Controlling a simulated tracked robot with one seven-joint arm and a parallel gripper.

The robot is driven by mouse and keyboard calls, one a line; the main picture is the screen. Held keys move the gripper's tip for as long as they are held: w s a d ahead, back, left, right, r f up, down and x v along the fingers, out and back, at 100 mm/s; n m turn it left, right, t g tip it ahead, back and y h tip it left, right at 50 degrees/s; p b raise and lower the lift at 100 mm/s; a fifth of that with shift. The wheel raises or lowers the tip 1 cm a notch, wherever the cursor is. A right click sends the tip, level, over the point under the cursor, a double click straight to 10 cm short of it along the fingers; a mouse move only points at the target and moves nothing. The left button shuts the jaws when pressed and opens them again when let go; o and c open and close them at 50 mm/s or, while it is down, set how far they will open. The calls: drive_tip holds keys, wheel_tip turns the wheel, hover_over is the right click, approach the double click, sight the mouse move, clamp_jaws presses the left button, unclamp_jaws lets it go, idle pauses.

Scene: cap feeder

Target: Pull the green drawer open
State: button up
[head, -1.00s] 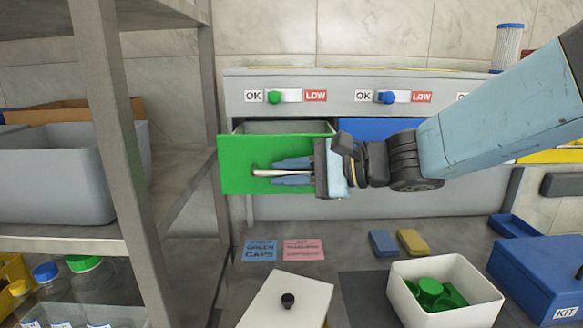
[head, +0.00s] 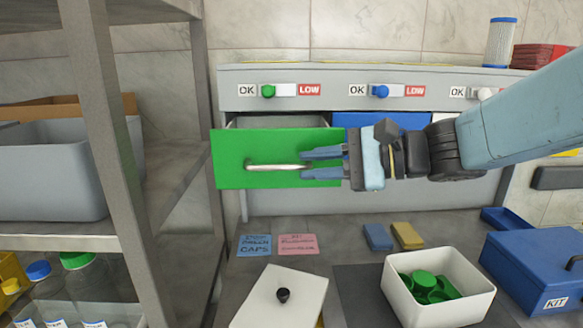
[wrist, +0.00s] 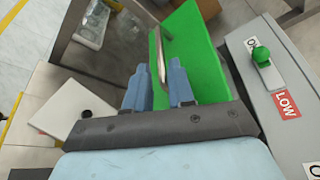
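The green drawer (head: 230,155) is pulled out from the grey cabinet, with part of its inside showing behind the front. Its silver bar handle (head: 276,167) is bare in the head view. My gripper (head: 304,164) is to the right of the handle, its two blue fingers apart and pointing left. In the wrist view the green drawer front (wrist: 203,62) and the handle (wrist: 159,52) lie beyond the open fingertips. Nothing is held between the fingers.
A blue drawer (head: 352,119) is right of the green one, partly behind my gripper. A grey shelf post (head: 107,140) stands at left.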

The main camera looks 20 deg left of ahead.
drive_tip(key=s+v, duration=0.1)
drive_tip(key=v, duration=0.6)
drive_tip(key=shift+w+d, duration=0.15)
drive_tip(key=shift+w, duration=0.3)
drive_tip(key=s+d+f+n+t+h, duration=0.1)
drive_tip(key=d+f+t+h, duration=0.3)
drive_tip(key=d, duration=1.2)
drive_tip(key=s+d+f+n+t+h, duration=0.2)
drive_tip(key=d+h, duration=0.9)
drive_tip(key=d, duration=0.6)
wheel_tip(320, 180, down, 2)
drive_tip(key=shift+d+f+n+t, duration=0.15)
drive_tip(key=shift+d+n+t, duration=0.15)
drive_tip(key=shift+n+t, duration=0.55)
drive_tip(key=shift+s+a, duration=0.1)
drive_tip(key=shift+s, duration=0.05)
